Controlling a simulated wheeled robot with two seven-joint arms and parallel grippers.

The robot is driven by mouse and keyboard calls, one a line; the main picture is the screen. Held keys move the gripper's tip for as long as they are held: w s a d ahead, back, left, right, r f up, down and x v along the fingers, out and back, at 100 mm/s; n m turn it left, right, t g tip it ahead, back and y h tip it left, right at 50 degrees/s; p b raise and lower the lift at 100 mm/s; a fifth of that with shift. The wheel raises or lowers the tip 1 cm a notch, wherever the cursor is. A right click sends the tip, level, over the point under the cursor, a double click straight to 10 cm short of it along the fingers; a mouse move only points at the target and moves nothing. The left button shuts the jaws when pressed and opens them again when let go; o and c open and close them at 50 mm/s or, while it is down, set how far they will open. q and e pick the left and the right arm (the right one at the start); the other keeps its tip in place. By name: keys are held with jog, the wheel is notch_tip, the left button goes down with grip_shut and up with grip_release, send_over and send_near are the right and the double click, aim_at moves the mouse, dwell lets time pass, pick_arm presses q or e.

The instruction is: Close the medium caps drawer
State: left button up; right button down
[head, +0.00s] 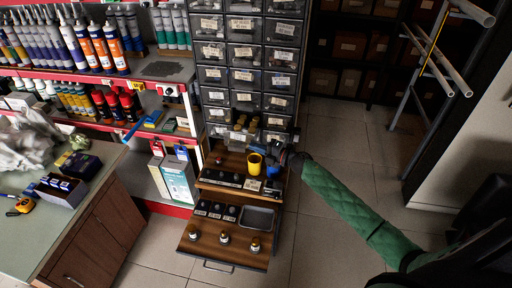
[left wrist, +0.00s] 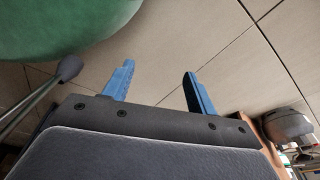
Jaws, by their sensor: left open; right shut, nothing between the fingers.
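A tall dark cabinet (head: 243,75) of small clear-fronted, labelled drawers stands in the middle of the head view. The labels are too small to read, so I cannot tell which drawer is the medium caps one. One low drawer (head: 238,138) seems to stick out, with yellowish pieces showing in it. My right gripper (head: 283,160) is shut and empty at the cabinet's lower right, beside a yellow cup (head: 254,164); contact is unclear. My left gripper (left wrist: 158,88) shows only in the left wrist view, open and empty above the floor.
Two wooden pull-out trays (head: 222,253) extend below the cabinet, holding small fittings and a grey dish (head: 258,217). A counter (head: 85,215) stands at the left, before shelves of bottles. Tiled floor (head: 345,140) is clear right of the cabinet. A pipe rack (head: 430,60) stands farther right.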

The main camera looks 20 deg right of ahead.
aim_at(257, 134)
jog(key=shift+w+d+f+b, duration=0.1)
jog(key=shift+w+d+b, duration=0.25)
jog(key=shift+w+b, duration=0.1)
jog(key=w+d+b, duration=0.1)
jog(key=w+d, duration=0.1)
jog(key=w, duration=0.1)
jog(key=w+d+b, duration=0.1)
jog(key=w, duration=0.1)
jog(key=shift+d+b, duration=0.1)
jog(key=shift+b, duration=0.25)
jog(key=shift+w+d, duration=0.25)
pick_arm(q)
jog(key=w+d+r, duration=0.3)
jog(key=w+r, duration=0.2)
jog(key=shift+a, duration=0.15)
pick_arm(e)
jog(key=shift+s+a, duration=0.1)
